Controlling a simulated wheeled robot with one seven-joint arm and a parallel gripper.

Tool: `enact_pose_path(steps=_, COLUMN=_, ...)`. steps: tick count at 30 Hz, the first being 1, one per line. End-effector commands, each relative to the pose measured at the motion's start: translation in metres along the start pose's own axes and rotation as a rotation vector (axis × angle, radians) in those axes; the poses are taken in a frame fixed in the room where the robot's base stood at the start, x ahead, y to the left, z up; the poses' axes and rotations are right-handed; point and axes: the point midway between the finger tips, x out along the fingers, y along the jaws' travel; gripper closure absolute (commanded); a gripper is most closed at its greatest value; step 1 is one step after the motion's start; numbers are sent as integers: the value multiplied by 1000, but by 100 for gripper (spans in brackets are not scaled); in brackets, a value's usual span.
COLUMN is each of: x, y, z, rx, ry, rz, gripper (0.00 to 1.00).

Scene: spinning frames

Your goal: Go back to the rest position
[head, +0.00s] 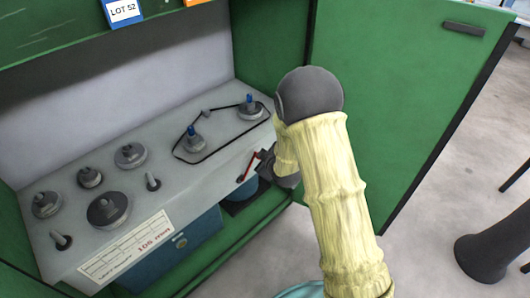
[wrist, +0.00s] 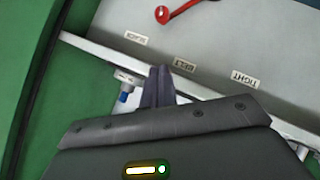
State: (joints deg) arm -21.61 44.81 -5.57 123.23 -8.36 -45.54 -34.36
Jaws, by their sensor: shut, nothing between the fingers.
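My gripper (wrist: 158,88) is shut and empty in the wrist view, its dark fingers together just below the front edge of the grey machine panel. In the head view my arm, in a pale yellow sleeve, reaches into the green cabinet, and the gripper's tips are mostly hidden near the panel's right front. A red lever (head: 247,165) sticks out there; its red knob also shows in the wrist view (wrist: 163,14), apart from the fingers. A black belt (head: 180,155) runs around two blue-topped spindles (head: 193,140) on the panel.
The open green door (head: 400,90) stands to the right of my arm. Several grey pulleys (head: 108,209) sit on the panel. Labels reading BELT (wrist: 185,64) and TIGHT (wrist: 245,79) line its edge. A dark stand (head: 485,255) is at the lower right. Grey floor between is clear.

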Motion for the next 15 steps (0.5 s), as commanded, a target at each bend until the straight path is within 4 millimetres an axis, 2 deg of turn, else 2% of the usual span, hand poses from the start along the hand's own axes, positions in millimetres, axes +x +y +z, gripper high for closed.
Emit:
enact_pose_path(steps=8, x=-2, y=2, z=1, rx=10, ry=-8, rz=0, gripper=100)
enact_pose_path(steps=11, x=-14, y=11, z=6, rx=52, ry=-45, rz=-4, gripper=100)
enact_pose_path(steps=15, x=-48, y=30, z=22, rx=180, ry=-153, rz=-15, gripper=100)
